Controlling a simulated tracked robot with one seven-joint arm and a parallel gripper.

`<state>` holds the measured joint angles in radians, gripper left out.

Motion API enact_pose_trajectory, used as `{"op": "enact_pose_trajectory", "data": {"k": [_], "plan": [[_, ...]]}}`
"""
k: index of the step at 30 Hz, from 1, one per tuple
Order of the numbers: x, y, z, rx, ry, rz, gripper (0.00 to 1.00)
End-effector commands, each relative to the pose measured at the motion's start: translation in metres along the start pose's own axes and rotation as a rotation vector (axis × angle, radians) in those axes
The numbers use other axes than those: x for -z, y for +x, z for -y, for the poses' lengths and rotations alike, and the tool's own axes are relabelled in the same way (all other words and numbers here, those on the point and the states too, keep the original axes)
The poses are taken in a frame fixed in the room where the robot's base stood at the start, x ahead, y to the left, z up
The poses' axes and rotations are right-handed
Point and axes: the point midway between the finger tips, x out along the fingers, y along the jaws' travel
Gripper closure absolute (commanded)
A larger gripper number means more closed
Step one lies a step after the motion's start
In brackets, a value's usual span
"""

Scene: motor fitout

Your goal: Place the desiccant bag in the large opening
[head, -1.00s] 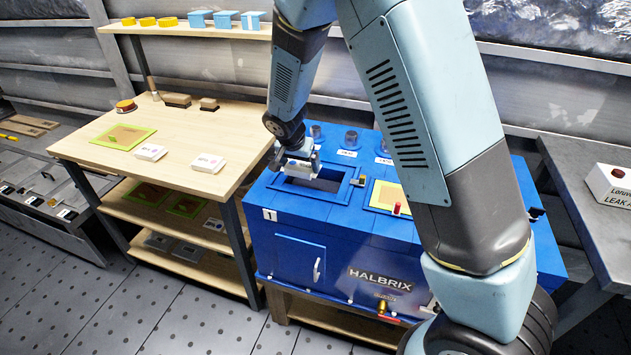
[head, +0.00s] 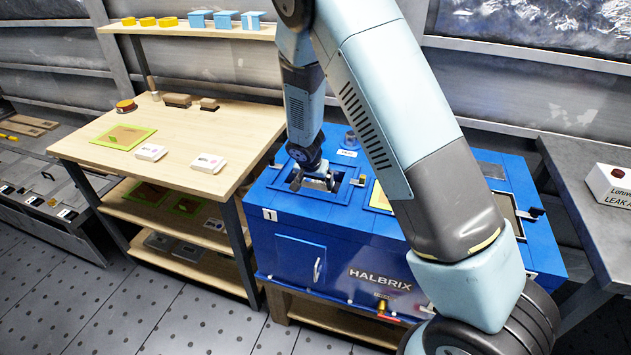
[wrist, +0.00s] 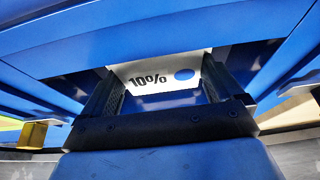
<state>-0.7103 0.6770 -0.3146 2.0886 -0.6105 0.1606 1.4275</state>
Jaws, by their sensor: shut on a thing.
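The desiccant bag is a white packet (wrist: 155,70) marked "10%" with a blue dot in the wrist view. My gripper (wrist: 158,88) is shut on it, one finger at each side. In the head view my gripper (head: 316,183) is down at the large opening (head: 347,192) in the top left of the blue HALBRIX cabinet (head: 330,238). The bag is mostly hidden there by the gripper. Blue walls surround the fingers in the wrist view. I cannot tell whether the bag touches the floor of the opening.
A wooden bench (head: 120,185) on the left bears two white packets, one (head: 150,152) beside the other (head: 208,163), and a green-framed panel (head: 124,137). A grey table (head: 585,160) with a white box (head: 611,184) stands at right. My arm hides much of the cabinet top.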

Motion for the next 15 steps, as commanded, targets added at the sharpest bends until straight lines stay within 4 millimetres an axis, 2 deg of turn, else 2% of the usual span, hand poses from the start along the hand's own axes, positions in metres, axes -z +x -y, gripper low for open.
{"op": "enact_pose_trajectory", "data": {"k": [6,7,9,15], "plan": [[-0.0001,0.0007,-0.0001,0.0,0.0,0.0,0.47],[-0.0004,0.0011,-0.0001,0.0,0.0,0.0,0.05],[-0.0001,0.0009,-0.0002,0.0,0.0,0.0,0.0],[0.0001,0.0006,-0.0004,0.0,0.001,0.0,0.0]]}}
